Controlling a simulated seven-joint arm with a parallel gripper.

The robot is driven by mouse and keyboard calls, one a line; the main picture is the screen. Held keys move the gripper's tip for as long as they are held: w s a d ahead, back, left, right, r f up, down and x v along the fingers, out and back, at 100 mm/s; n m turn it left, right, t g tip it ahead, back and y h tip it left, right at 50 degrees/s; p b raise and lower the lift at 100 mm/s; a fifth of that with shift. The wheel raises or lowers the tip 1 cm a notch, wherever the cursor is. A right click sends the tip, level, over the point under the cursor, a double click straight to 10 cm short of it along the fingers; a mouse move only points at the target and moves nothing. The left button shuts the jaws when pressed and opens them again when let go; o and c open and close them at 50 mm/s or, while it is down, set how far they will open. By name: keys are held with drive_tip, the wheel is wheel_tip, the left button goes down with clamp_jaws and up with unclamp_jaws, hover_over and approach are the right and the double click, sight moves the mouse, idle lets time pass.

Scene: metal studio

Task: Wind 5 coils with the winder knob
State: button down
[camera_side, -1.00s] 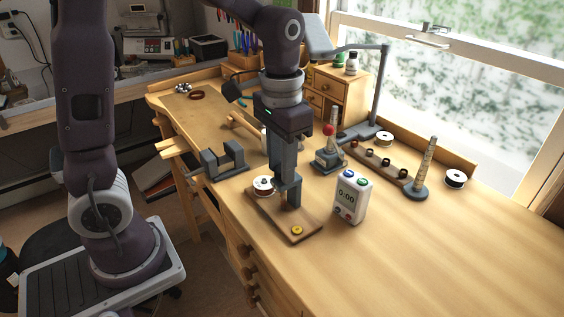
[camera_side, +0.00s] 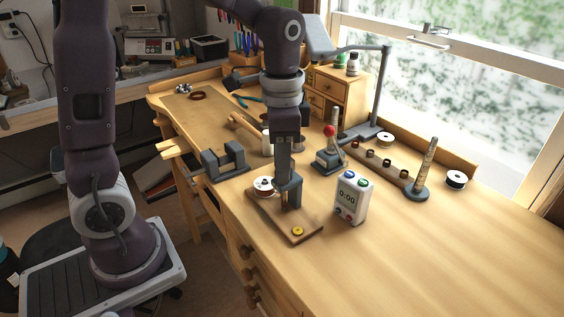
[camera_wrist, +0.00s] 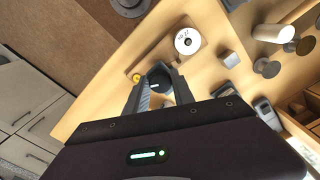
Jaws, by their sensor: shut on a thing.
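The winder is a flat wooden board (camera_side: 308,236) on the bench with a white-topped spool (camera_side: 264,184) at its far end and a yellow button (camera_side: 297,231) at its near end. In the wrist view the spool (camera_wrist: 187,41) carries dark marks too small to read. My gripper (camera_side: 289,200) points straight down over the middle of the board. Its fingers are shut on the round dark winder knob (camera_wrist: 158,76), seen between them in the wrist view. In the side view the fingers hide the knob.
A white box (camera_side: 352,197) with a display that seems to read 0:00 stands right of the board. A grey vise (camera_side: 222,161) is to the left; a red-knobbed device (camera_side: 329,153) and a ring-topped wooden rack (camera_side: 384,165) stand behind. The bench's right front is clear.

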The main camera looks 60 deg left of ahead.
idle(0.3)
drive_tip(key=c, duration=1.1)
unclamp_jaws()
drive_tip(key=shift+o, duration=0.2)
drive_tip(key=shift+r, duration=0.1)
